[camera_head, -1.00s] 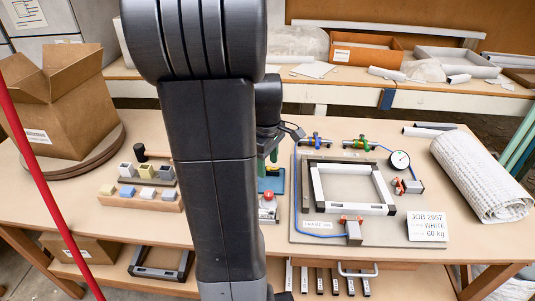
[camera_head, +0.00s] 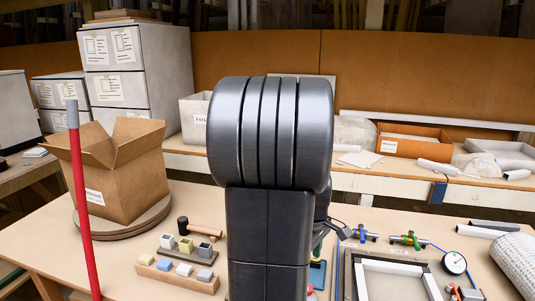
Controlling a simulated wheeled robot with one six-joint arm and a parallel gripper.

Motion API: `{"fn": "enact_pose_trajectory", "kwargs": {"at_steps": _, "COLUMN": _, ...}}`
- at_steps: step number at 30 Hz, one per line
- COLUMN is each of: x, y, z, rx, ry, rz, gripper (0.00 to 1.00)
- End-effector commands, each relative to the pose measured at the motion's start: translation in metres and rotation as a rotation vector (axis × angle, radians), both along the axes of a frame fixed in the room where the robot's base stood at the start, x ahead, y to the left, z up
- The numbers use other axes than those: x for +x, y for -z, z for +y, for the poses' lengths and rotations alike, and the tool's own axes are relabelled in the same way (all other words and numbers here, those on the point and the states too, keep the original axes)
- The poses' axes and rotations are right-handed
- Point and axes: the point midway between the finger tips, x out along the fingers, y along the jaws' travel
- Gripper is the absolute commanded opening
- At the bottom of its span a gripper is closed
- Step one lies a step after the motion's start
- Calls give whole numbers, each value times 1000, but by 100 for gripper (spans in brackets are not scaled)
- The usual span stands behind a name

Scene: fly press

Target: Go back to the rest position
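My arm stands upright in the middle of the camera_head view and covers much of the bench behind it. My gripper (camera_head: 318,243) shows only as a small dark green part at the arm's right edge, above the bench. Its fingers are mostly hidden, so I cannot tell whether it is open or shut or holds anything. The grey frame (camera_head: 396,278) lies on the board at the right, cut off by the lower edge.
An open cardboard box (camera_head: 120,170) stands on a round turntable (camera_head: 135,226) at the left. Small blocks in a wooden holder (camera_head: 177,276) and a black mallet (camera_head: 200,228) lie near the arm. A dial gauge (camera_head: 454,263) and a white roll (camera_head: 518,262) are at the right.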

Motion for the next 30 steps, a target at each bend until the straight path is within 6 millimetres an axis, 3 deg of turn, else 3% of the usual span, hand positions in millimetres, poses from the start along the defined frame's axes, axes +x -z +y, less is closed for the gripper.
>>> {"fn": "enact_pose_trajectory", "kwargs": {"at_steps": 9, "x": 1, "y": 66, "z": -2, "rx": 0, "ry": 0, "rz": 5, "gripper": 49}}
{"fn": "enact_pose_trajectory", "kwargs": {"at_steps": 15, "x": 2, "y": 96, "z": -2, "rx": 1, "ry": 1, "rz": 4, "gripper": 49}}
{"fn": "enact_pose_trajectory", "kwargs": {"at_steps": 21, "x": 3, "y": 110, "z": -3, "rx": 1, "ry": 1, "rz": 2, "gripper": 49}}
{"fn": "enact_pose_trajectory", "kwargs": {"at_steps": 30, "x": 3, "y": 110, "z": -3, "rx": 0, "ry": 9, "rz": 1, "gripper": 49}}
